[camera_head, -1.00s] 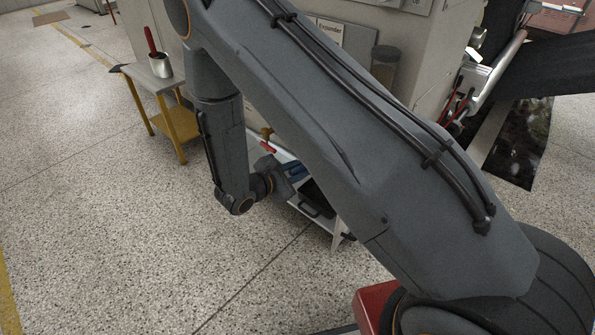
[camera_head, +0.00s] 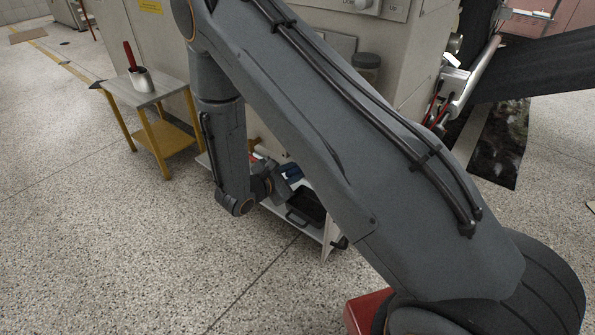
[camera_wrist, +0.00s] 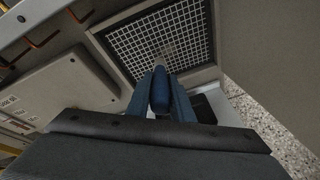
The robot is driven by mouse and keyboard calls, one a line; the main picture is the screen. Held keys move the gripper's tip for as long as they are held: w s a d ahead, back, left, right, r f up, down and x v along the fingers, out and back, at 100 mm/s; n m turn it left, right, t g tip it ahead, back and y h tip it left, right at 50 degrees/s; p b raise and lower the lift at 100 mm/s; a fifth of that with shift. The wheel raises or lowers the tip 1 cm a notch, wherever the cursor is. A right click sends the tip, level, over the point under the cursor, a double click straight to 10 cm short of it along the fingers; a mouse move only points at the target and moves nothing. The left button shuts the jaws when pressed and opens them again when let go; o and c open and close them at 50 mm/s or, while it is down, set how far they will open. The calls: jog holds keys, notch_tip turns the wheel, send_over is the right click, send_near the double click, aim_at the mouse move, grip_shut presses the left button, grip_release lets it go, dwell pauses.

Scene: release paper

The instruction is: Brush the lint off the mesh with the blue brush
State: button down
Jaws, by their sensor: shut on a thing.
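The mesh (camera_wrist: 160,40) is a pale square grid over a dark opening, framed in grey, at the top of the wrist view. A faint brownish-grey patch, perhaps lint, shows low on it near the brush. The blue brush (camera_wrist: 159,88) points up toward the mesh; its rounded blue end is seen from behind and its bristles cannot be made out clearly. My gripper (camera_wrist: 161,103) is shut on the brush. I cannot tell whether the brush touches the mesh. In the head view my gripper (camera_head: 279,184) is low beside the machine, partly hidden by my arm.
A low white shelf (camera_head: 325,232) with a black tray (camera_head: 306,206) stands near my gripper. A small yellow-legged table (camera_head: 155,93) holds a metal cup (camera_head: 141,80) with a red handle in it. The large grey machine (camera_head: 157,42) rises behind. Open speckled floor lies at left.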

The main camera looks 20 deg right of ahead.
jog(key=shift+w+d, duration=0.5)
jog(key=shift+d, duration=0.15)
dwell(0.6)
jog(key=shift+s, duration=0.1)
jog(key=shift+s+d+p, duration=0.5)
jog(key=shift+s+d, duration=0.1)
jog(key=shift+s, duration=0.2)
jog(key=shift+s+d+p, duration=0.5)
jog(key=shift+s+d, duration=0.05)
jog(key=shift+s, duration=0.25)
jog(key=shift+w, duration=0.15)
jog(key=shift+w+a+b, duration=0.2)
jog(key=shift+w+a, duration=0.4)
jog(key=shift+w, duration=0.2)
jog(key=shift+w+a+b, duration=0.2)
jog(key=shift+w+a, duration=0.35)
jog(key=shift+w, duration=0.25)
jog(key=shift+s+a+p, duration=0.45)
jog(key=shift+s+a, duration=0.45)
jog(key=shift+a, duration=0.3)
jog(key=shift+s+a+p, duration=0.4)
jog(key=shift+s+a, duration=0.5)
jog(key=shift+a, duration=0.4)
